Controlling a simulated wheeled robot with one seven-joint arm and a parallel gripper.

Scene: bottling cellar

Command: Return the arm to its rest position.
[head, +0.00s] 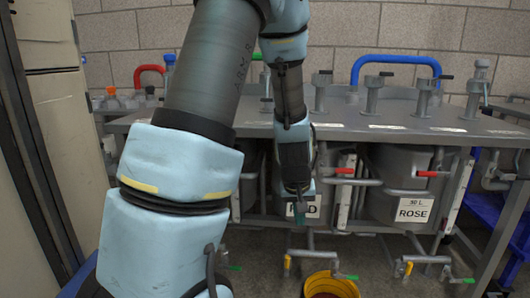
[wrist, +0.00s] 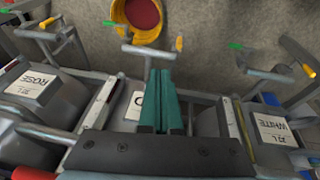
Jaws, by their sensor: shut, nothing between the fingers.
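My arm reaches across the head view, and its gripper (head: 299,212) hangs pointing down in front of the bottling bench, by the tank with the partly hidden label. In the wrist view the two green fingers of my gripper (wrist: 161,78) lie side by side, shut, with nothing between them. My arm hides part of the bench and the left tanks in the head view.
The grey bench (head: 345,126) carries taps and a blue pipe (head: 395,60). Below are a ROSE tank (head: 393,178) and, in the wrist view, a WHITE label (wrist: 276,131). A yellow bucket (head: 345,285) with dark red contents stands on the floor. A tall cabinet (head: 48,120) is close on the left.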

